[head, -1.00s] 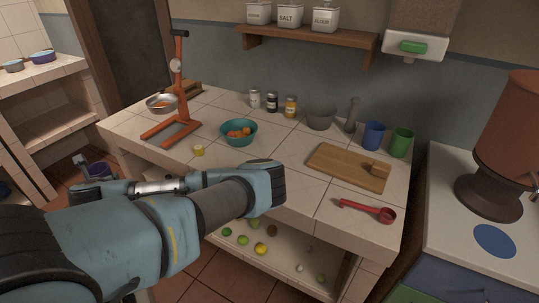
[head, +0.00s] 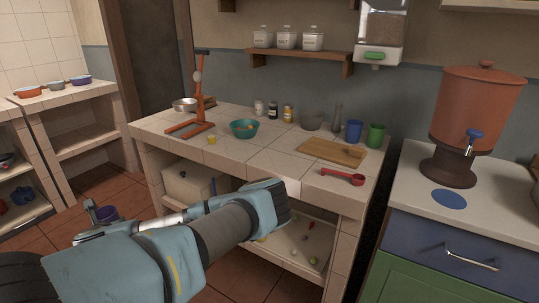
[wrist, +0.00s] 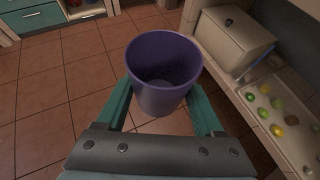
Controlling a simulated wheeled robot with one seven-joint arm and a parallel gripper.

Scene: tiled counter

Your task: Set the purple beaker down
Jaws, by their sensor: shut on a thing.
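The purple beaker (wrist: 163,70) is between the two teal fingers of my gripper (wrist: 160,98) in the wrist view. It is upright, with its open mouth toward the camera, and looks empty. My gripper is shut on it, and the beaker is over the tiled floor, clear of any surface. The tiled counter (head: 262,158) stands beyond my arm.
A cutting board (head: 322,149), red scoop (head: 343,177), blue cup (head: 354,131), green cup (head: 376,135) and teal bowl (head: 244,128) stand on the counter. Its front left is mostly bare. At right, a clay dispenser (head: 478,105) stands behind a blue disc (head: 449,199).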

